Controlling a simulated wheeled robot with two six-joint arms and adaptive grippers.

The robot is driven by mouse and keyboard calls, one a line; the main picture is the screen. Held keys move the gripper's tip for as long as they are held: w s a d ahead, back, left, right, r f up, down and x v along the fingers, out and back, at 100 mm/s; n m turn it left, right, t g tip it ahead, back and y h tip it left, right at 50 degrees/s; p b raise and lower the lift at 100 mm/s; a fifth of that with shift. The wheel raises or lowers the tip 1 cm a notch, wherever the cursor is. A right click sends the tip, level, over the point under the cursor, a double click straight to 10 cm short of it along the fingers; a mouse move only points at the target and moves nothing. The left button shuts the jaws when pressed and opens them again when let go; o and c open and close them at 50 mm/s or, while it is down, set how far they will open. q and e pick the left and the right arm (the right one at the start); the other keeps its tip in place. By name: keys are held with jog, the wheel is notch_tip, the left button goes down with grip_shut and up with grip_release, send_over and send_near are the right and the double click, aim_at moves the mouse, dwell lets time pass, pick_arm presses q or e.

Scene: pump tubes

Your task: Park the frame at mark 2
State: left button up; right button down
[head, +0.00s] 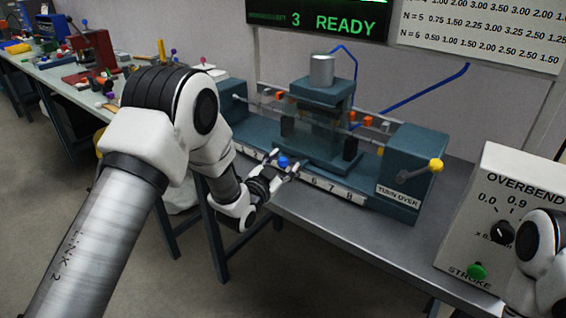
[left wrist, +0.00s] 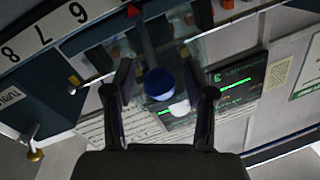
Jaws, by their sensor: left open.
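The frame (head: 322,95) is a teal upright carriage with a pale cylinder on top, standing near the middle of the teal machine bed. A blue knob (head: 283,161) sticks out from its front. My left gripper (head: 278,172) is open with its fingers either side of the knob. In the left wrist view the blue knob (left wrist: 159,84) lies between the open fingers (left wrist: 160,92), apart from both. A red pointer (left wrist: 132,11) sits past 6, away from 7. My right gripper is out of view.
A "TURN OVER" end block with a yellow-knobbed lever (head: 435,166) stands right of the frame. The overbend box (head: 500,205) with its green button is at the right. A display (head: 320,18) reads "3 READY". Orange-tipped pieces and clear rods span the bed.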

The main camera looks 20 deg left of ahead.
pick_arm(q)
grip_shut()
jog(key=shift+w, duration=0.1)
jog(key=shift+a, duration=0.1)
jog(key=w+a, duration=0.2)
jog(key=a, duration=0.5)
jog(key=w+a+b, duration=0.1)
jog(key=w+a, duration=0.2)
jog(key=a, duration=0.5)
jog(key=shift+w+a+b, duration=0.25)
jog(key=shift+w+b, duration=0.05)
jog(key=shift+w, duration=0.05)
jog(key=shift+r, duration=0.1)
jog(key=shift+c, duration=1.2)
grip_release()
jog(key=shift+o, duration=1.2)
jog(key=shift+a, duration=0.15)
